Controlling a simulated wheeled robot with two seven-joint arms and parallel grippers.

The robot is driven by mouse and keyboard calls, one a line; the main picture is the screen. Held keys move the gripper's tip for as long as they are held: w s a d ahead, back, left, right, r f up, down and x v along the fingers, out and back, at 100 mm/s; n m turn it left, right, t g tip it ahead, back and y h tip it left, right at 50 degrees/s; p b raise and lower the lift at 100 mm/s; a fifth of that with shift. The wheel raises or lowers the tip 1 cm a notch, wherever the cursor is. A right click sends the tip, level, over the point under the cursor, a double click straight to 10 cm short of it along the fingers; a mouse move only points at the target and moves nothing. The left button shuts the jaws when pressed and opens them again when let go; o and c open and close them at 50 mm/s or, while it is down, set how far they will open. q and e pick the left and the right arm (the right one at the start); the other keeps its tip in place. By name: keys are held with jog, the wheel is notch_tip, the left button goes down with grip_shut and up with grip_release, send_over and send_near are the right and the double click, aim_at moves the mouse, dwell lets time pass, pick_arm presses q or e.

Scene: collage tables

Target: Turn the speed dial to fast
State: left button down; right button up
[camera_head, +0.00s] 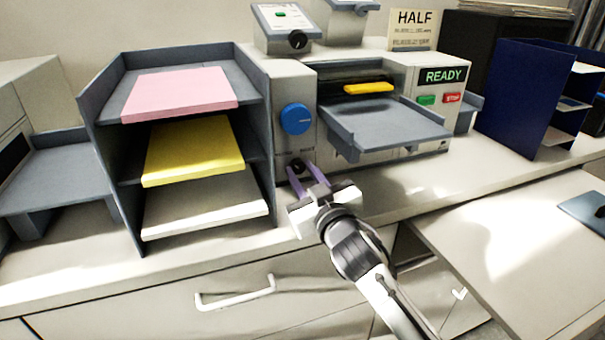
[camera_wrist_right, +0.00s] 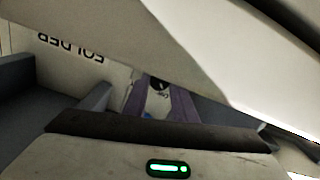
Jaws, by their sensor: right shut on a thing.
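A small black dial (camera_head: 297,164) sits low on the front of the folding machine (camera_head: 290,90), under a large blue knob (camera_head: 295,119). Small lettering is printed above the dial, too small to read. My right gripper (camera_head: 299,168) reaches it from the front, its two purple fingers shut on the dial from either side. In the right wrist view the dial (camera_wrist_right: 158,84) shows dark between the fingertips, with lettering close by. The dial's pointer setting cannot be made out. My left gripper is in neither view.
A grey shelf (camera_head: 90,105) with pink, yellow and white paper stacks stands close left of the dial. The machine's grey tray (camera_head: 395,125) juts out at right, near a READY display (camera_head: 444,76) and green and red buttons. A HALF sign (camera_head: 412,30) stands behind.

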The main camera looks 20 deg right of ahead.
jog(key=shift+m, duration=3.2)
jog(key=o, duration=1)
jog(key=shift+o, duration=0.2)
jog(key=shift+s+d+b, duration=0.1)
jog(key=shift+s+b, duration=0.35)
jog(key=shift+s, duration=3.3)
